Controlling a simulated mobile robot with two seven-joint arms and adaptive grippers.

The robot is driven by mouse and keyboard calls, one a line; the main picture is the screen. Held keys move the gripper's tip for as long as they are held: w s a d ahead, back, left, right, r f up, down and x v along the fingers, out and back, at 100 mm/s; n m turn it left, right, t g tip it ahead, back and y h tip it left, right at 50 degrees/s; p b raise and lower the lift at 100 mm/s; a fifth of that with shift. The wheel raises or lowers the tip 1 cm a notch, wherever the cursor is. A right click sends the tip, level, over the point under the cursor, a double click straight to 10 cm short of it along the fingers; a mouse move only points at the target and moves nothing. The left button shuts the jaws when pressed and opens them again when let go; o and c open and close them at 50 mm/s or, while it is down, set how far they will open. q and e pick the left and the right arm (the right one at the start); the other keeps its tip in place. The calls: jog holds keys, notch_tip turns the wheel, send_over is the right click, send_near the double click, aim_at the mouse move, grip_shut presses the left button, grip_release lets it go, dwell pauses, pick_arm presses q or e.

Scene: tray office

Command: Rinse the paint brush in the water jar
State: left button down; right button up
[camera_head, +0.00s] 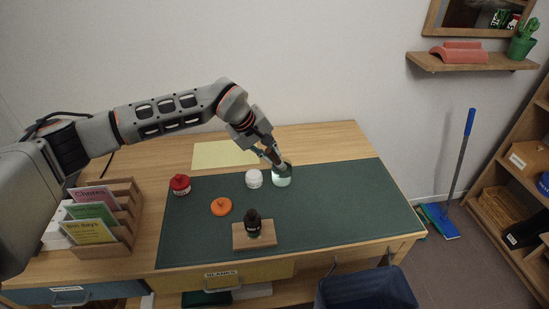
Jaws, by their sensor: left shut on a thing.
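The water jar (282,178) is a clear glass with pale contents, standing upright on the green mat toward its back. My left gripper (274,158) reaches down from the upper left to the jar's mouth. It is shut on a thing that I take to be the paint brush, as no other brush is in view. The brush is mostly hidden by the fingers and too small to make out. I cannot tell whether its tip touches the water. My right gripper is not in view.
On the green mat (335,205) stand a white-lidded jar (254,179) close left of the water jar, a red-topped jar (180,185), an orange lid (221,206) and a dark bottle (253,222) on a wooden block. A card rack (122,216) stands left. The mat's right side is clear.

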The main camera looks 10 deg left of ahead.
pick_arm(q)
jog(key=shift+r, duration=0.1)
jog(key=shift+r+p, duration=2.3)
jog(key=shift+r, duration=1.1)
jog(key=shift+r+p, duration=0.75)
jog(key=shift+r, duration=0.45)
jog(key=shift+r+p, duration=0.3)
jog(key=shift+r, duration=0.55)
